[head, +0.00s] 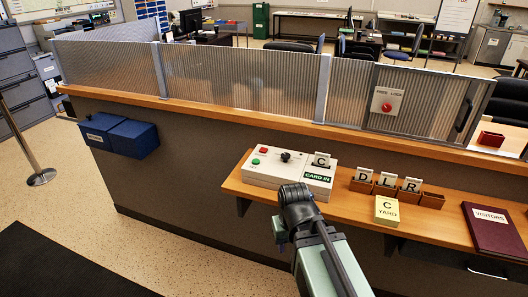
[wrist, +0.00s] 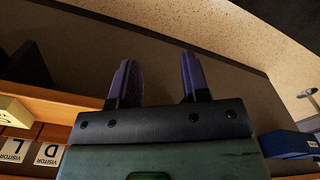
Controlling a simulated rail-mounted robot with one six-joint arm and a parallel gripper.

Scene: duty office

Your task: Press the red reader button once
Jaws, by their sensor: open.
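The white card reader box (head: 270,177) sits on the wooden shelf in the head view. Its red button (head: 263,150) is at the back left, above a green button (head: 256,161). A black knob (head: 286,156) stands right of them, and a card marked C (head: 322,159) stands upright at the right above a green CARD IN label (head: 318,176). My arm's dark end is in front of the reader's right part. My gripper (wrist: 157,75) shows two purple fingers, apart and empty, in the wrist view. The red button is not visible there.
Cards D, L and R stand in wooden holders (head: 431,200) right of the reader, near a yellow C YARD block (head: 387,210) and a visitors book (head: 495,230). Another red button is on a plate (head: 387,100) on the ribbed screen. Blue boxes (head: 133,138) hang at left.

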